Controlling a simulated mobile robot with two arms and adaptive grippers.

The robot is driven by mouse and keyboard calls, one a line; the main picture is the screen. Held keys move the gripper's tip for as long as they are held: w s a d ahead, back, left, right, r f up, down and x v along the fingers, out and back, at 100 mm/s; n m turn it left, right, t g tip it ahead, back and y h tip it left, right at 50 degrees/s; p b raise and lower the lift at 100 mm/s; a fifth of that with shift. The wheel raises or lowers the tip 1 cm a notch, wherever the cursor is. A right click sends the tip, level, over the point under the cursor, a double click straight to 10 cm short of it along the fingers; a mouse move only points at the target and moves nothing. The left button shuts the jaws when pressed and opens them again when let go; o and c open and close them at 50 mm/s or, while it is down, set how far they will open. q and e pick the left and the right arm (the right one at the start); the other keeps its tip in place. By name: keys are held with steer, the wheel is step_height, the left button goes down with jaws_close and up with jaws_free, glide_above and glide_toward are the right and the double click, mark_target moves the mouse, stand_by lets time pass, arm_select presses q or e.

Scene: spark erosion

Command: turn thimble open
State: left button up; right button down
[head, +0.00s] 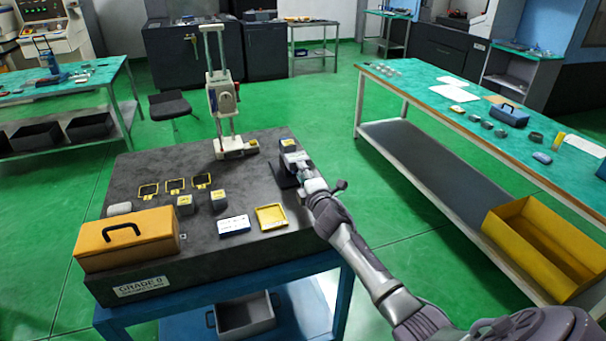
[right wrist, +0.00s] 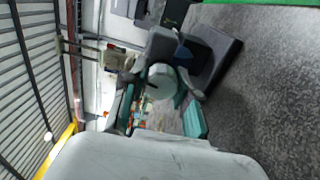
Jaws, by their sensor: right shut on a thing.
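My right gripper (head: 308,178) reaches over the right side of the dark granite plate (head: 150,232). In the right wrist view its fingers (right wrist: 160,92), with teal pads, are shut on a pale round thimble (right wrist: 160,77). The thimble belongs to a grey micrometer-like device on a dark stand (right wrist: 222,55). The stand also shows in the head view (head: 281,176), standing on the plate, partly hidden by my gripper. I cannot read any scale on the thimble. My left gripper is not in view.
A tall height gauge (head: 222,100) stands at the plate's back. An orange case (head: 128,240), small grey blocks (head: 218,200), a white-blue box (head: 234,226) and a yellow tray (head: 271,217) occupy the left and front. A green-topped bench (head: 440,88) stands to the right.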

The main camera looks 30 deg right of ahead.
steer(key=c, duration=0.8)
jaws_free()
steer(key=shift+f, duration=0.1)
steer(key=shift+c, duration=0.2)
steer(key=shift+s, duration=0.1)
steer(key=v, duration=1.2)
steer(key=shift+d, duration=0.1)
